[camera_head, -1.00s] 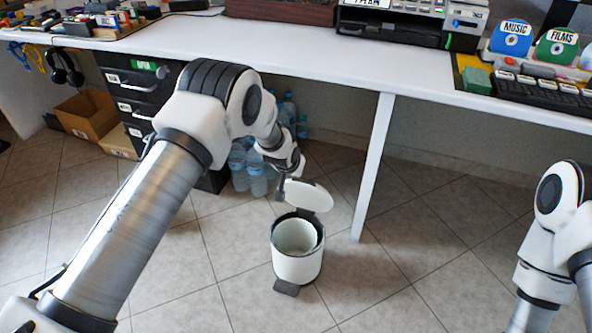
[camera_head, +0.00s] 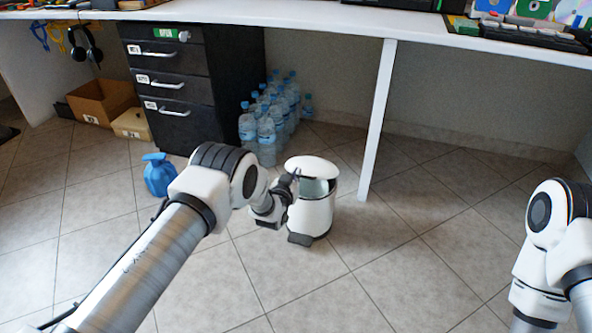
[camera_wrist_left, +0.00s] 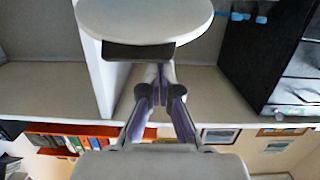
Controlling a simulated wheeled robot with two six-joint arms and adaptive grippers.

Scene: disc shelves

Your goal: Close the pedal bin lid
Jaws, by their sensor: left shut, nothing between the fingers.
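The pedal bin (camera_head: 311,215) stands upright on the tiled floor, white with a dark base and a dark pedal (camera_head: 300,239) at its front. Its white lid (camera_head: 312,165) is lowered over the top but still tilted, with a gap showing at the front. My left gripper (camera_head: 292,178) is shut and empty at the left side of the bin, close to the lid edge. In the left wrist view the lid (camera_wrist_left: 145,18) is a pale disc just beyond my shut fingers (camera_wrist_left: 160,76); I cannot tell whether they touch. My right gripper is out of view.
A white table leg (camera_head: 378,120) stands just right of the bin. Water bottles (camera_head: 268,120), a black drawer unit (camera_head: 180,95) and a blue spray-like container (camera_head: 159,175) lie to the left. The floor right of the bin is clear.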

